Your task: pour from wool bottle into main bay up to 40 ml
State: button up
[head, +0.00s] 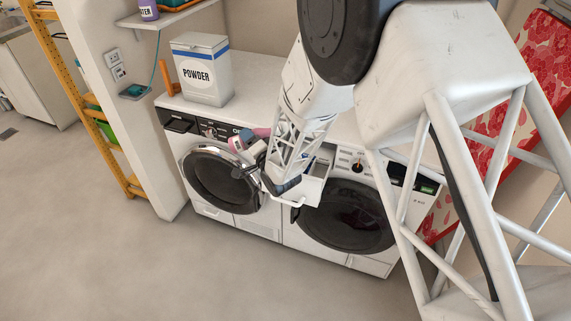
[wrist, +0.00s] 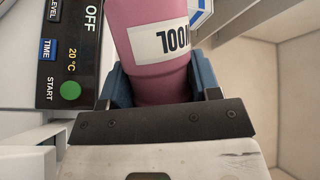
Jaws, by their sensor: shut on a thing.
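The pink wool bottle (wrist: 160,70) fills the top middle of the wrist view, its white label upside down and partly cut off. My gripper (wrist: 163,88) is shut on it, with a blue pad at each side. In the head view, the bottle (head: 237,143) is a small pink and white patch beside my gripper (head: 256,150), left of the open drawer; its exact tilt is unclear. The white detergent drawer (head: 314,188) is pulled out of the right machine. My arm covers part of it, and the main bay cannot be told apart. The bottle's mouth and any liquid are not visible.
The left machine (head: 222,180) and right machine (head: 345,218) stand side by side under a white counter. A powder box (head: 204,75) stands on the counter at left. A control panel (wrist: 72,50) is close at left in the wrist view. The floor in front is clear.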

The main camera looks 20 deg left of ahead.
jog(key=shift+w+d+m+t, duration=0.15)
jog(key=shift+d+m+t, duration=0.2)
jog(key=shift+m, duration=0.45)
dwell(1.5)
jog(key=shift+a, duration=0.1)
jog(key=shift+a+n, duration=0.3)
jog(key=shift+n, duration=0.6)
jog(key=shift+d+n+g+h, duration=0.25)
jog(key=shift+n+g+h, duration=0.25)
jog(key=shift+n, duration=0.3)
jog(key=shift+f+g, duration=0.1)
jog(key=shift+g, duration=0.15)
jog(key=shift+d+f+n, duration=0.1)
jog(key=shift+f+n, duration=0.05)
jog(key=shift+n, duration=0.25)
